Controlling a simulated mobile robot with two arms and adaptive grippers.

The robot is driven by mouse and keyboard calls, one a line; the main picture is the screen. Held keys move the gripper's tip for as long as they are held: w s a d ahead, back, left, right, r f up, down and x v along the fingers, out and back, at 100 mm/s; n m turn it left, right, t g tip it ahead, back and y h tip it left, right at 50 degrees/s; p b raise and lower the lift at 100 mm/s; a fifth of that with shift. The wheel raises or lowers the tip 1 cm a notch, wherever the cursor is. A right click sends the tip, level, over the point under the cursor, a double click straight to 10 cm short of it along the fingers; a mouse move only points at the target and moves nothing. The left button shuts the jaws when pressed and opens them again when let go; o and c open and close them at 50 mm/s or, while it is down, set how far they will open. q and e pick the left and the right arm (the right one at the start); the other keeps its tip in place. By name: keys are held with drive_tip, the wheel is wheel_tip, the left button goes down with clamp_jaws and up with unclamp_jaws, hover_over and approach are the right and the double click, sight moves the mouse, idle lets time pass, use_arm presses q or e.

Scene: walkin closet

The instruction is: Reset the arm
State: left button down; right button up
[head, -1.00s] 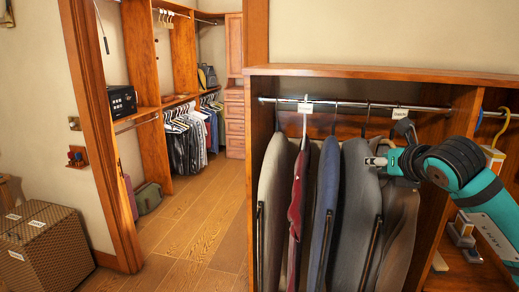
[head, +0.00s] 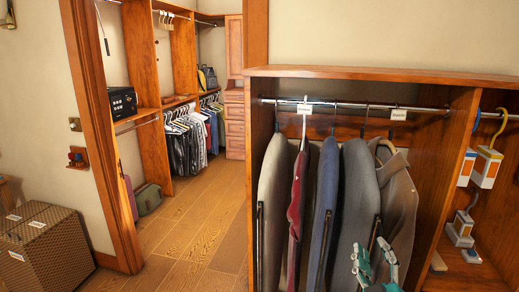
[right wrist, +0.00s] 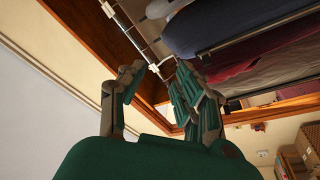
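My right gripper (head: 374,252) shows at the bottom of the head view, in front of the lower part of the hanging coats. Its teal and grey fingers stand apart with nothing between them. The right wrist view also shows the gripper (right wrist: 160,72) open and empty, pointing up towards the rail and clothes. A grey-brown coat (head: 399,200) hangs at the right end of the row, beside a dark grey jacket (head: 358,180). Both hang from the metal rail (head: 350,104). My left gripper is not in view.
The wooden wardrobe (head: 390,77) has a side panel right of the coats. White boxes (head: 486,168) hang on a hook beyond it. At the left are a doorway to open wooden floor (head: 185,230), a patterned trunk (head: 50,250) and a bin-like green bag (head: 148,198).

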drive_tip(key=s+d+f+m+g+h, duration=0.1)
drive_tip(key=s+f+m+g, duration=0.15)
drive_tip(key=f, duration=0.35)
drive_tip(key=s+d+f+m+g, duration=0.1)
drive_tip(key=s+d+f+g, duration=0.2)
drive_tip(key=f, duration=0.4)
drive_tip(key=s+a+f+m+g+y, duration=0.1)
drive_tip(key=s+a+f+g+y, duration=0.15)
drive_tip(key=s+f+g, duration=0.65)
drive_tip(key=s+a+f+m+g+y, duration=0.1)
drive_tip(key=s+a+f+g, duration=0.25)
drive_tip(key=s+f, duration=0.6)
drive_tip(key=s+f+b, duration=0.1)
drive_tip(key=s+f, duration=0.1)
drive_tip(key=f, duration=1)
drive_tip(key=s+f+b, duration=0.1)
drive_tip(key=s+f, duration=0.1)
drive_tip(key=f, duration=1.1)
drive_tip(key=s+d+f+g+b, duration=0.1)
drive_tip(key=s+d+f, duration=0.1)
drive_tip(key=s+f, duration=1.4)
wheel_tip(320, 180, down, 2)
drive_tip(key=shift+s+d+f+n+b, duration=0.15)
drive_tip(key=shift+s+d+n+b, duration=0.1)
drive_tip(key=shift+n+b, duration=0.1)
